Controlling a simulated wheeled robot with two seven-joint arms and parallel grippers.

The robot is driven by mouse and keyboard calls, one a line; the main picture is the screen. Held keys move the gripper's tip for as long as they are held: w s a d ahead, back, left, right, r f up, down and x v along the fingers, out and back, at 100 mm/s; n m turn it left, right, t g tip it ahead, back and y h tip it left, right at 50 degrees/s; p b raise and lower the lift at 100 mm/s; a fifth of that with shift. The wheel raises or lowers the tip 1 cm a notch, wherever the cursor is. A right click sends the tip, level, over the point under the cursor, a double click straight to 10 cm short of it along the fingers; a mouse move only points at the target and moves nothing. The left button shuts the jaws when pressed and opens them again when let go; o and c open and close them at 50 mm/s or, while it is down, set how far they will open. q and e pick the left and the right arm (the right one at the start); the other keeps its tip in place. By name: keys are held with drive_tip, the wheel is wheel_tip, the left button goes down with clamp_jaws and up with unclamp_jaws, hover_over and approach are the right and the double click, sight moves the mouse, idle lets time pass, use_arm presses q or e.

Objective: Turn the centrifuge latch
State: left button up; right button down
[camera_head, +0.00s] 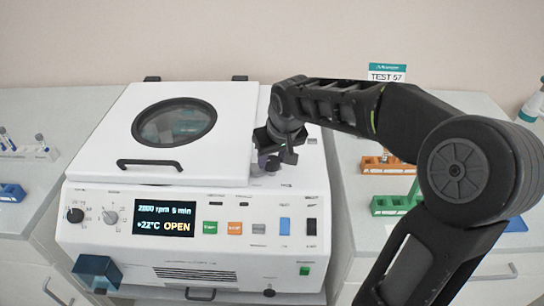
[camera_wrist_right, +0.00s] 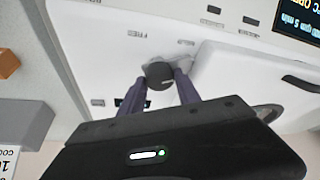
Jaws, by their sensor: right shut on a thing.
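The white centrifuge (camera_head: 75,172) stands in the middle of the head view with its lid (camera_head: 112,120) down. Its display (camera_head: 163,219) reads "OPEN". The latch (camera_wrist_right: 160,76), a dark round knob with a light grey part beside it, sits on the white top next to the lid. My right gripper (camera_head: 273,160) reaches down to it at the lid's right side. In the right wrist view, its two fingers (camera_wrist_right: 162,82) are on either side of the knob, shut on it. In the head view the gripper mostly hides the latch. My left gripper is not in view.
A dark blue box (camera_head: 97,270) is at the centrifuge's lower left front. Orange (camera_head: 387,165) and green (camera_head: 396,205) racks stand on the right counter, partly behind my right arm. Tubes and a blue rack (camera_head: 12,193) are on the left counter.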

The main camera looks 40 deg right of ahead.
drive_tip(key=n+y, duration=0.1)
drive_tip(key=n, duration=0.1)
drive_tip(key=shift+d+n, duration=0.15)
drive_tip(key=shift+n, duration=0.25)
drive_tip(key=shift+n+y, duration=0.4)
drive_tip(key=shift+n, duration=0.4)
drive_tip(key=n+y+b, duration=0.1)
drive_tip(key=n, duration=0.1)
drive_tip(key=n+b, duration=0.1)
drive_tip(key=n, duration=0.1)
drive_tip(key=shift+w+d+f+n+g+y, duration=0.1)
drive_tip(key=shift+d+n+g+y, duration=0.05)
drive_tip(key=shift+n+g+y, duration=0.2)
drive_tip(key=shift+n+g+y+b, duration=0.45)
drive_tip(key=shift+n+b, duration=0.1)
drive_tip(key=shift+n, duration=1.4)
drive_tip(key=c, duration=0.9)
unclamp_jaws()
drive_tip(key=shift+o, duration=0.2)
